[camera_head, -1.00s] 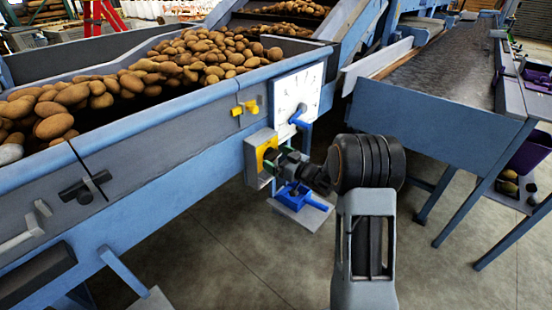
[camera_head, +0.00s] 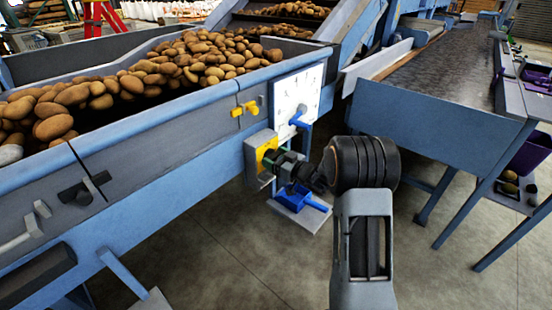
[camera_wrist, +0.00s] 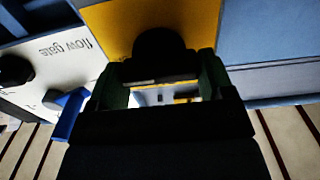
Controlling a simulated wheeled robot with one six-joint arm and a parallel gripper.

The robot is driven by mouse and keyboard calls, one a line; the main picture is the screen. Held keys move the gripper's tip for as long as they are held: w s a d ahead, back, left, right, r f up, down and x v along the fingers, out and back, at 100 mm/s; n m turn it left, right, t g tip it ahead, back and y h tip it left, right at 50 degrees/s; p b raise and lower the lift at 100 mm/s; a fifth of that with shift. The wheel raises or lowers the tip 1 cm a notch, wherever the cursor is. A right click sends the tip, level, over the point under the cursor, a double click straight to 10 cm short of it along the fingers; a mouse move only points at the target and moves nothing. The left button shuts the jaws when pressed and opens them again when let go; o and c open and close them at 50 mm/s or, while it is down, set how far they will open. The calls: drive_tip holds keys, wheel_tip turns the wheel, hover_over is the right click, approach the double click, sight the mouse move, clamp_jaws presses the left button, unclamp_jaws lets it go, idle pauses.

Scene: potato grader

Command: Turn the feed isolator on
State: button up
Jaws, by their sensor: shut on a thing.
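The feed isolator is a grey box with a yellow face plate (camera_head: 266,153) on the side of the blue hopper. In the wrist view its yellow plate (camera_wrist: 110,22) fills the top middle, with a round black knob (camera_wrist: 158,42) on it. My gripper (camera_head: 273,161) reaches in from the right in the head view. In the wrist view the green fingers of my gripper (camera_wrist: 160,72) stand on either side of the knob, shut on it. The fingers and wrist hide part of the knob, and I cannot read its on or off marks.
A white dial panel (camera_head: 298,92) with a blue handle sits just above right; the wrist view shows its "flow gate" lettering (camera_wrist: 62,52). A blue part (camera_head: 296,203) on a grey plate is just below my gripper. A yellow fitting (camera_head: 245,109) is up left. Potatoes (camera_head: 190,62) fill the hopper.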

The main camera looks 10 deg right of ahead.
drive_tip(key=shift+f+n+b, duration=0.1)
drive_tip(key=shift+n+b, duration=0.2)
drive_tip(key=shift+b, duration=0.1)
drive_tip(key=shift+c, duration=0.3)
drive_tip(key=n+b, duration=0.2)
drive_tip(key=b, duration=0.1)
drive_tip(key=shift+f+n, duration=0.15)
drive_tip(key=shift+n, duration=0.25)
drive_tip(key=n+b, duration=0.5)
drive_tip(key=b, duration=0.1)
drive_tip(key=shift+s, duration=0.1)
drive_tip(key=n+b, duration=0.5)
drive_tip(key=shift+a+f+n+b, duration=0.1)
drive_tip(key=shift+f+n+b, duration=0.05)
drive_tip(key=shift+n+b, duration=0.2)
drive_tip(key=n+b, duration=0.3)
drive_tip(key=shift+n, duration=0.35)
drive_tip(key=shift+r, duration=0.2)
drive_tip(key=o, duration=0.9)
drive_tip(key=shift+s, duration=0.1)
drive_tip(key=p+v, duration=0.3)
drive_tip(key=v, duration=1)
drive_tip(key=shift+s+d, duration=0.25)
